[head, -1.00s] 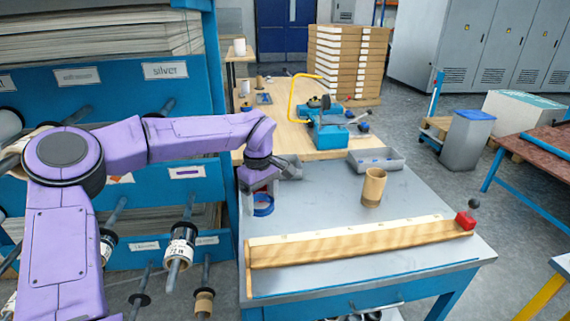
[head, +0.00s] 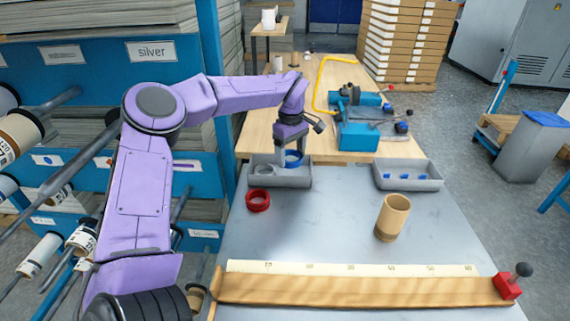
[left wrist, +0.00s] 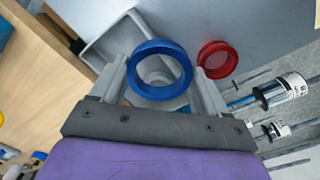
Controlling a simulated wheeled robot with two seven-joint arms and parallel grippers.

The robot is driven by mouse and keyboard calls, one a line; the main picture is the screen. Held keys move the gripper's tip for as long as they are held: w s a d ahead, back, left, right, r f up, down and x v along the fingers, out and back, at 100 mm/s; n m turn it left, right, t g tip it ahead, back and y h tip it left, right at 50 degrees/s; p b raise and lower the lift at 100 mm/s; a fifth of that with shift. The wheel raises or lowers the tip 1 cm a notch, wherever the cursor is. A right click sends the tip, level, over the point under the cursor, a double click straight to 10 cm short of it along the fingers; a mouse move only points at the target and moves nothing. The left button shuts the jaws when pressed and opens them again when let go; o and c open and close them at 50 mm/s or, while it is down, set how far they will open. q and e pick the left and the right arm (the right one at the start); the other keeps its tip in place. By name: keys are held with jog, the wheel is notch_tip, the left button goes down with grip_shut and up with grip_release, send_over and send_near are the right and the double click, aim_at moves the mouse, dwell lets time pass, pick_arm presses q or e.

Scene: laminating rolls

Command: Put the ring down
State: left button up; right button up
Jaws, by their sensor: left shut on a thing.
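My left gripper (head: 290,152) is shut on the blue ring (head: 296,164) and holds it over the left grey tray (head: 303,182) at the table's back left. In the left wrist view the blue ring (left wrist: 158,95) sits between the two fingers, its opening facing the camera. A pale grey ring lies in the tray below, partly seen through the blue one. Whether the blue ring touches the tray is unclear. A red ring (head: 258,204) lies on the grey table just in front of the tray; it also shows in the left wrist view (left wrist: 230,62). My right gripper is not in view.
A second grey tray (head: 409,186) with small blue parts stands at the back right. A cardboard tube (head: 392,218) stands upright on the table. A wooden bar with a scale (head: 350,290) crosses the front. A blue machine (head: 358,136) stands on the wooden bench behind.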

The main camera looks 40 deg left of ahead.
pick_arm(q)
send_over(286, 174)
jog(key=d, duration=0.1)
notch_tip(286, 174, down, 7)
jog(key=shift+d+r+p, duration=0.1)
jog(key=shift+p, duration=0.3)
jog(key=shift+s+a+f, duration=0.2)
jog(key=shift+a+f, duration=0.1)
jog(key=shift+a, duration=0.15)
notch_tip(286, 174, down, 3)
jog(key=shift+d+r, duration=0.1)
jog(key=shift+r, duration=0.05)
jog(key=shift+c, duration=0.4)
jog(key=shift+d+f, duration=0.1)
jog(key=shift+f, duration=0.1)
jog(key=shift+c, duration=0.5)
jog(key=o, duration=1.1)
jog(key=shift+o, duration=0.8)
jog(key=shift+w+a+f, duration=0.15)
jog(key=shift+a+f, duration=0.1)
notch_tip(286, 174, up, 12)
jog(key=shift+r, duration=0.25)
jog(key=shift+d, duration=0.1)
